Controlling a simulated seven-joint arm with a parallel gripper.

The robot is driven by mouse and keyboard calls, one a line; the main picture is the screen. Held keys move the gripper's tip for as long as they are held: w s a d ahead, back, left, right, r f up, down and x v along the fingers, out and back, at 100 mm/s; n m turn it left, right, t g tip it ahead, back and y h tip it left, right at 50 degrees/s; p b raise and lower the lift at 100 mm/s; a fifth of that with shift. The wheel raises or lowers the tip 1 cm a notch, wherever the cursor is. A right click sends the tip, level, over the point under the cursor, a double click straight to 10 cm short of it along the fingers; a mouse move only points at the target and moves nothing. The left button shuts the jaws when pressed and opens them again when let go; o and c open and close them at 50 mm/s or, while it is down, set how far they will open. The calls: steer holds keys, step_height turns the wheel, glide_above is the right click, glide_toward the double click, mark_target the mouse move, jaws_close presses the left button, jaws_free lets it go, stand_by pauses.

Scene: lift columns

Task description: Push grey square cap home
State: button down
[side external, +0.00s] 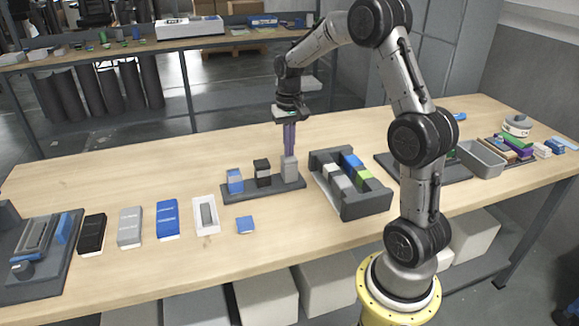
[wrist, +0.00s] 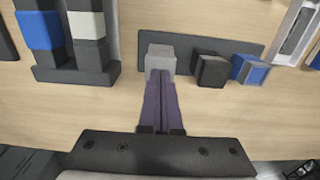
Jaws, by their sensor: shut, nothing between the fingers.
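The grey square column with its grey cap (side external: 290,164) stands upright at the right end of a dark base strip (side external: 267,195). In the wrist view the grey cap (wrist: 160,54) shows just beyond the fingertips. My gripper (side external: 289,153) has its long purple fingers shut together, pointing down at the top of the grey piece. The fingertips (wrist: 160,80) are at or very close to the cap; I cannot tell whether they touch. The seam between cap and column is too small to make out, so how deep the cap sits is unclear.
A black column (side external: 262,172) and a blue one (side external: 235,181) stand on the same strip. A dark rack (side external: 366,206) with coloured blocks is close on the right. A blue piece (side external: 245,225) and a white tray (side external: 206,215) lie in front. Bare table lies behind the strip.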

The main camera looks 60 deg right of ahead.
step_height(320, 180, up, 9)
steer(key=shift+f, duration=0.2)
stand_by(0.9)
